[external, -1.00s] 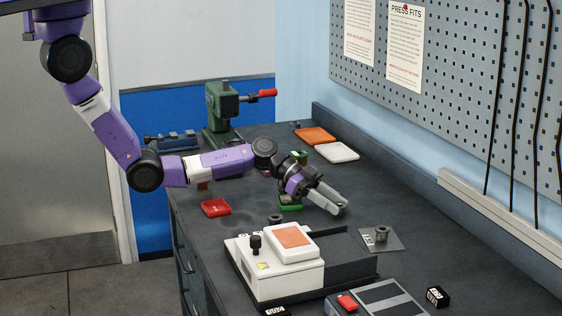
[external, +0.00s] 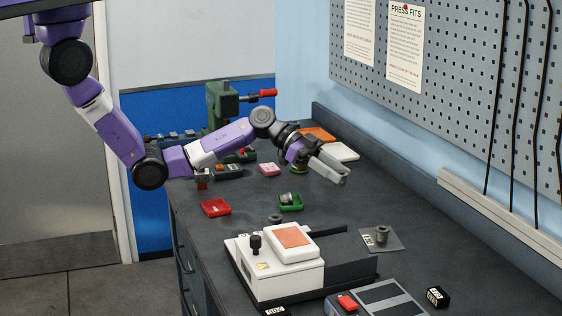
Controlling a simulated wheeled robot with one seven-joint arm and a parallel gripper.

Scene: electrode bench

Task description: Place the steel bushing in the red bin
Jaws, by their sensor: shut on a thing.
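The red bin (external: 216,208) sits on the bench near its left edge and looks empty. My gripper (external: 341,176) is above the bench, to the right of the red bin and well apart from it, with its fingers pointing right and down. I cannot tell which is the steel bushing.
A white device with an orange top (external: 291,241) stands in front. A green press with a red handle (external: 218,104) is at the back. A pink block (external: 269,169) and a white tray (external: 338,151) lie farther back. Bench between the red and green bins is clear.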

